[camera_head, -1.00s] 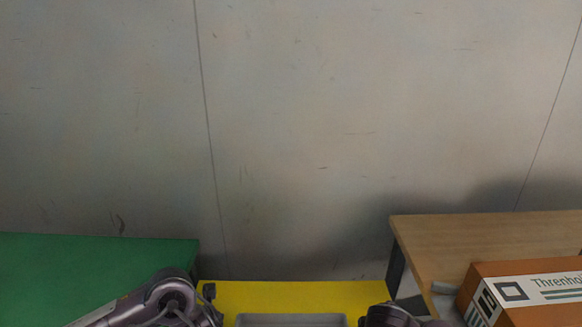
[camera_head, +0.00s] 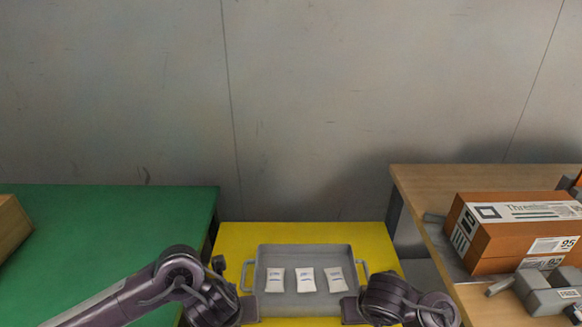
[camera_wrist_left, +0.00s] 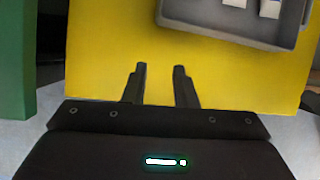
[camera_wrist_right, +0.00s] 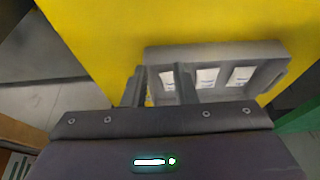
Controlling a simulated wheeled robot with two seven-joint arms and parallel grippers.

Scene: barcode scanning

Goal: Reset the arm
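In the left wrist view my left gripper (camera_wrist_left: 161,72) is open and empty over the yellow table (camera_wrist_left: 100,45). My right gripper (camera_wrist_right: 158,72) is open in the right wrist view, with nothing visible between its fingers. A grey tray (camera_head: 306,309) with handles sits on the yellow table. Three white packets lie in it: left (camera_head: 275,279), middle (camera_head: 306,279) and right (camera_head: 337,278).
A green table (camera_head: 110,222) stands at the left, with a brown box (camera_head: 10,226) at its edge. A wooden table (camera_head: 420,185) at the right holds an orange box (camera_head: 515,240) and a grey device (camera_head: 540,292). A grey wall (camera_head: 300,90) stands behind.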

